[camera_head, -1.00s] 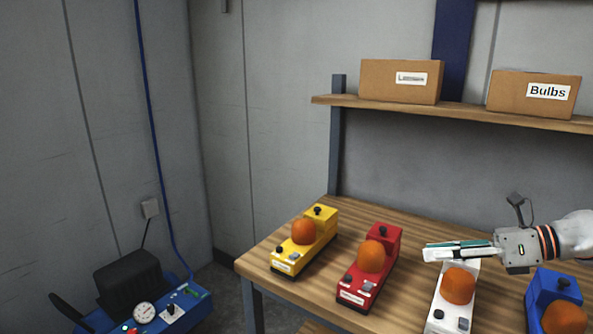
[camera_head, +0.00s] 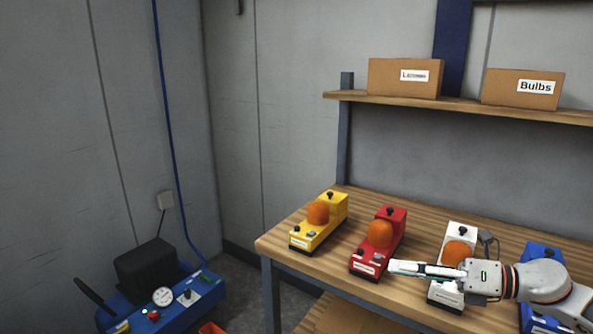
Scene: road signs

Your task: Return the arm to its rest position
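My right gripper (camera_head: 425,269) reaches in from the right, pointing left, in front of the white road-sign lamp unit (camera_head: 447,294). It covers part of that unit below its orange dome. Its fingers look close together, but I see them from the side and cannot tell whether they are open or shut. I see nothing clearly held. My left gripper is not in view. A yellow unit (camera_head: 333,216), a red unit (camera_head: 391,221) and a blue unit (camera_head: 541,252) stand in the row with the white one. The blue unit is partly hidden by my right arm.
The units stand on a wooden table (camera_head: 290,246). A shelf (camera_head: 460,104) above holds a box marked "Bulbs" (camera_head: 523,89) and another labelled box (camera_head: 405,78). A blue machine with a gauge (camera_head: 190,297) stands on the floor at lower left. Floor shows between machine and table.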

